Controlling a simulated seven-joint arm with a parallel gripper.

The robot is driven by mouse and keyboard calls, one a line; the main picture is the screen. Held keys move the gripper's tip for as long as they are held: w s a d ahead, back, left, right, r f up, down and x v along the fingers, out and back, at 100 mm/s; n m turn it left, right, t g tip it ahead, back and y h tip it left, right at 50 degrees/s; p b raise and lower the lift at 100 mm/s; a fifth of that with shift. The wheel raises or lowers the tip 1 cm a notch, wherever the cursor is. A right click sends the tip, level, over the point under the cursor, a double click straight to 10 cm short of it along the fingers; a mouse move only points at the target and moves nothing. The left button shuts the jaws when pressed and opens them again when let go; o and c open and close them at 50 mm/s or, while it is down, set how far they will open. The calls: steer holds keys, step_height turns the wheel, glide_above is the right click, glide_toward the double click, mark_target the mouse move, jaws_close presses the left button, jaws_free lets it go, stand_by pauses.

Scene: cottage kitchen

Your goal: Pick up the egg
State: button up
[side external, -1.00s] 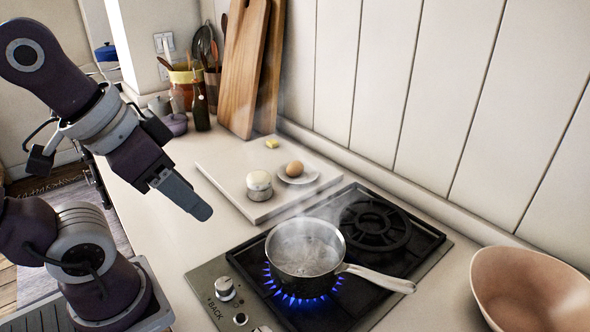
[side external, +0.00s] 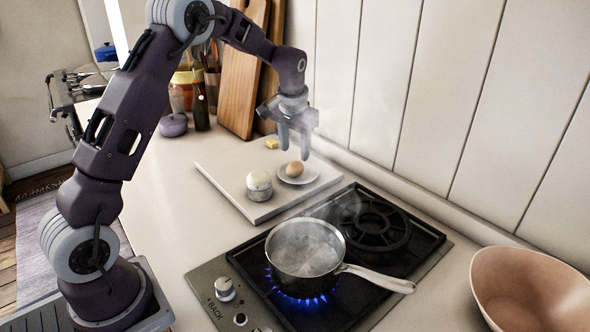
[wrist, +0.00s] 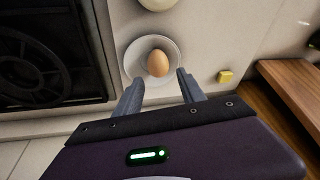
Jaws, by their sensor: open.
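A brown egg (side external: 294,169) lies on a small white saucer (side external: 309,178) on a pale board (side external: 222,181). My gripper (side external: 295,151) is open and empty, pointing down just above and behind the egg in the side view. In the wrist view the egg (wrist: 157,63) sits in the saucer (wrist: 134,72), ahead of and between the two fingertips (wrist: 158,79). The fingers appear apart from the egg.
A lidded jar (side external: 259,186) stands on the board left of the saucer, and a butter piece (side external: 271,142) lies behind it. A steaming pot (side external: 304,262) sits over a blue flame on the stove (side external: 400,262). The wall (side external: 375,110) is close behind.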

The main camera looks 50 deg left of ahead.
mark_target(295, 164)
steer(key=x, duration=0.6)
steer(key=shift+s+d+f, duration=0.1)
steer(key=shift+s+d, duration=0.05)
steer(key=shift+s, duration=0.15)
steer(key=c, duration=0.6)
step_height(295, 164, up, 9)
steer(key=s+d+r, duration=0.6)
steer(key=s+d, duration=0.4)
steer(key=d, duration=0.3)
steer(key=s+d, duration=0.3)
steer(key=d, duration=0.1)
steer(key=s+d+f, duration=0.1)
steer(key=s+d, duration=0.2)
steer(key=d, duration=0.2)
steer(key=s+d+f, duration=0.1)
steer(key=s+d, duration=0.2)
steer(key=d, duration=0.1)
steer(key=shift+s+d, duration=0.15)
